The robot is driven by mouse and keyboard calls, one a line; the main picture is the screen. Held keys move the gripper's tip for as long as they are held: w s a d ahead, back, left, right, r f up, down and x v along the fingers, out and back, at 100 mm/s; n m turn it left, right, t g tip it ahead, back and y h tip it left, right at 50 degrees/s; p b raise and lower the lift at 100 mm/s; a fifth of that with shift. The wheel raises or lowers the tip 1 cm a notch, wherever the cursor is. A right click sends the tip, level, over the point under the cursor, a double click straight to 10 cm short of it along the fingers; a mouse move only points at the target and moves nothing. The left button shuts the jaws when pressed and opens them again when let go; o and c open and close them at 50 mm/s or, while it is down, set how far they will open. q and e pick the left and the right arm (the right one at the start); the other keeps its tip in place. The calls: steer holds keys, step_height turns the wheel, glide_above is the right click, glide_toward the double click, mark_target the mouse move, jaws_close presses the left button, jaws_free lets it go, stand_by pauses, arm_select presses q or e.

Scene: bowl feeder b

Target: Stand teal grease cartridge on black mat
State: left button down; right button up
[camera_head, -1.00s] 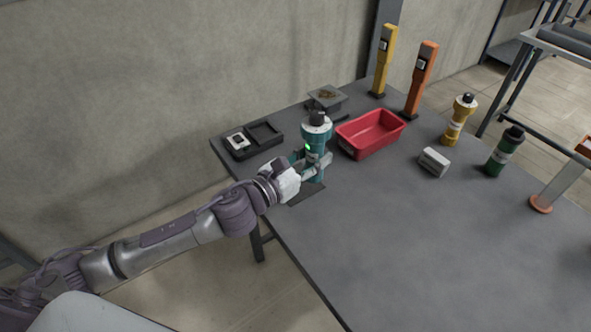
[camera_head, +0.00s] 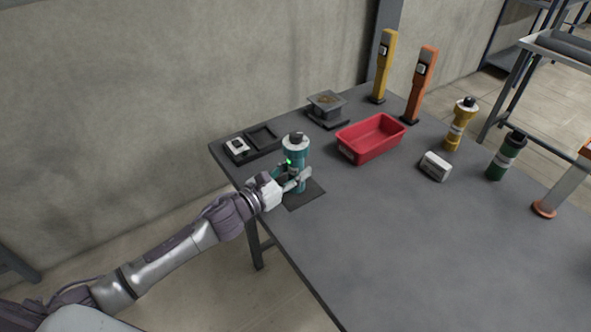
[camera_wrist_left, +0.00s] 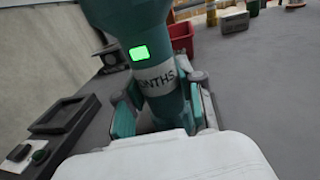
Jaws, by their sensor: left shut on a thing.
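In the left wrist view the cartridge (camera_wrist_left: 155,95) fills the space between the two fingers (camera_wrist_left: 165,112), with a white label band and a green light showing. The black mat (camera_head: 309,194) lies at the table edge under and just right of the cartridge. The cartridge's base is partly hidden by the gripper, so I cannot tell whether it touches the mat. My right gripper is not in view.
A grey box (camera_head: 435,166), yellow bottle (camera_head: 459,124) and green bottle (camera_head: 506,156) stand farther right. The table front is clear.

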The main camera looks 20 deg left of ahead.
arm_select(q)
steer(key=shift+f, duration=0.15)
steer(key=c, duration=0.7)
jaws_free()
steer(key=shift+r, duration=0.2)
steer(key=shift+s+a+f, duration=0.15)
steer(key=shift+s, duration=0.1)
steer(key=b+v, duration=0.2)
steer(key=v, duration=0.8)
steer(key=shift+s+a, duration=0.1)
steer(key=shift+s, duration=0.15)
steer(key=shift+s+a, duration=0.2)
steer(key=shift+s, duration=0.2)
